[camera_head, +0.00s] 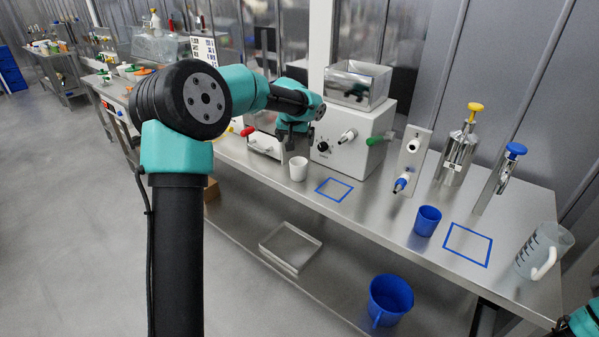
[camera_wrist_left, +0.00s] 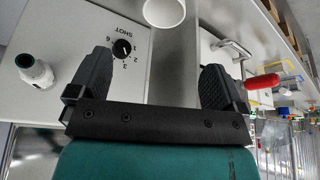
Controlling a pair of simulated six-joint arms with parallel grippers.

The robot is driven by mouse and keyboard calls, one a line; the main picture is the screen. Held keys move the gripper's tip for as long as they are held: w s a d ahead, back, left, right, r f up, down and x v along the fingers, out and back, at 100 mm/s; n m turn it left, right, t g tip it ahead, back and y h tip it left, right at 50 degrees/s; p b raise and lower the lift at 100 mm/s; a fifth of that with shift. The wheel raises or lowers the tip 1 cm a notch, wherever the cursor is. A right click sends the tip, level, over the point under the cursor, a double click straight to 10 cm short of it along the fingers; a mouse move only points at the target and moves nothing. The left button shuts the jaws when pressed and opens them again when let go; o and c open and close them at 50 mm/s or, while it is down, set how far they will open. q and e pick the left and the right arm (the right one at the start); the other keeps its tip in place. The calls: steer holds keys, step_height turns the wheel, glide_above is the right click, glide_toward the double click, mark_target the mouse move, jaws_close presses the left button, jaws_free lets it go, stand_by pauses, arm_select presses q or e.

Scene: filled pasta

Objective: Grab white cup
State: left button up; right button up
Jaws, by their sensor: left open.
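The white cup (camera_head: 298,168) stands upright on the steel table, left of the blue square outline. In the left wrist view the cup (camera_wrist_left: 165,10) is at the top edge, partly cut off, with its round open mouth showing. My left gripper (camera_head: 294,141) is just above and slightly left of the cup in the head view. In the left wrist view the gripper (camera_wrist_left: 158,68) is open and empty, its two black fingers spread apart, with the cup beyond the fingertips and not between them. Only a small teal and black part of my right arm shows at the bottom right corner.
A white dispenser (camera_head: 352,140) with a steel hopper stands right behind the cup. A blue cup (camera_head: 427,221), a clear jug (camera_head: 543,251) and steel dispensers (camera_head: 458,152) are further right. A blue square outline (camera_head: 334,190) marks bare table. A blue bucket (camera_head: 390,298) is below.

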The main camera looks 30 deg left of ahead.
arm_select(q)
glide_toward(299, 164)
steer(key=f, duration=0.1)
steer(key=d+f, duration=0.1)
steer(key=f, duration=0.1)
steer(key=shift+w, duration=0.15)
steer(key=shift+f, duration=0.15)
steer(key=x, duration=0.5)
steer(key=shift+a, duration=0.2)
steer(key=shift+c, duration=0.4)
steer(key=c, duration=0.9)
